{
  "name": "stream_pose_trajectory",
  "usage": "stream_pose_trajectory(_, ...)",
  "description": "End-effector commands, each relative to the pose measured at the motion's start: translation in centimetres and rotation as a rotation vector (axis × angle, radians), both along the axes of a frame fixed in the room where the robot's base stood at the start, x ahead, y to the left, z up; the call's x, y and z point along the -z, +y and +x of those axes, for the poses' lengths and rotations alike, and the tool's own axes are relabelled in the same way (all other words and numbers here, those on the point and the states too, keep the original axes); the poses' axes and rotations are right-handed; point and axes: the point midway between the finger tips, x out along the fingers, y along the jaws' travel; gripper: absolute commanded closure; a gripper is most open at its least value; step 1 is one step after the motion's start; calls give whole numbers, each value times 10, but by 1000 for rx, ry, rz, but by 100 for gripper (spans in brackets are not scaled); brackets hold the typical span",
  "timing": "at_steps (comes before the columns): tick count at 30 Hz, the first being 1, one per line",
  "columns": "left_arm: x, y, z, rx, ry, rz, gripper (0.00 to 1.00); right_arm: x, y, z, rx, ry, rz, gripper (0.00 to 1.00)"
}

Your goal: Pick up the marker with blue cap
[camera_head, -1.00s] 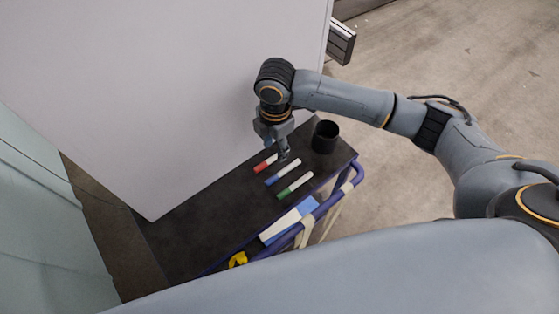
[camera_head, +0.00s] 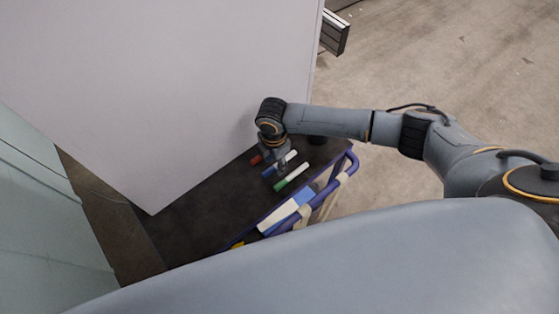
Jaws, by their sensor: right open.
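The marker with the blue cap (camera_head: 268,172) lies on the dark cart top (camera_head: 205,215), between the red-capped marker (camera_head: 256,159) and the green-capped marker (camera_head: 281,186). Its white end shows beyond my gripper. My right gripper (camera_head: 281,168) points down and is open, low over the middle of the blue-capped marker, and hides part of it. I cannot tell whether the fingers touch the marker. My left gripper is not in view.
A black cup (camera_head: 317,140) stands behind my right forearm, partly hidden. A large white board (camera_head: 160,90) rises along the back of the cart. A blue rail (camera_head: 340,178) and a blue and white item (camera_head: 290,210) are at the right edge. The cart's left part is bare.

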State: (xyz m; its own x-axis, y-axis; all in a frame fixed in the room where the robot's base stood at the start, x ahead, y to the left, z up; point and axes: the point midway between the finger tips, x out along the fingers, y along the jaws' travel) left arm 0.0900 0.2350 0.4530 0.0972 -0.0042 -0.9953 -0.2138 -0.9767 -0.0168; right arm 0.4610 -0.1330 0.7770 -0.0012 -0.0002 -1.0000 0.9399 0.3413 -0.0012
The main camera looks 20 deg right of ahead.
Motion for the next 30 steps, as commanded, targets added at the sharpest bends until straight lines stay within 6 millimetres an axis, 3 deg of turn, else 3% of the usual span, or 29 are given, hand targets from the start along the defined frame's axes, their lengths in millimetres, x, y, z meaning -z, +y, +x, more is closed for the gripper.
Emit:
stream_pose_trajectory(4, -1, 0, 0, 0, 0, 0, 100, 13, 0, 0, -1, 0, -1, 57)
stream_pose_trajectory(11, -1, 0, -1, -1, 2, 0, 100, 14, 0, 0, -1, -1, -1, 57)
stream_pose_trajectory(17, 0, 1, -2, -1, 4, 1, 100, 14, 0, 0, -1, -1, -1, 98)
stream_pose_trajectory(18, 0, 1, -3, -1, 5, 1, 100, 14, 0, 0, -1, -1, -1, 100)
stream_pose_trajectory(30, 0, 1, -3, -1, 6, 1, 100, 14, 0, 1, 0, -1, -1, 100)
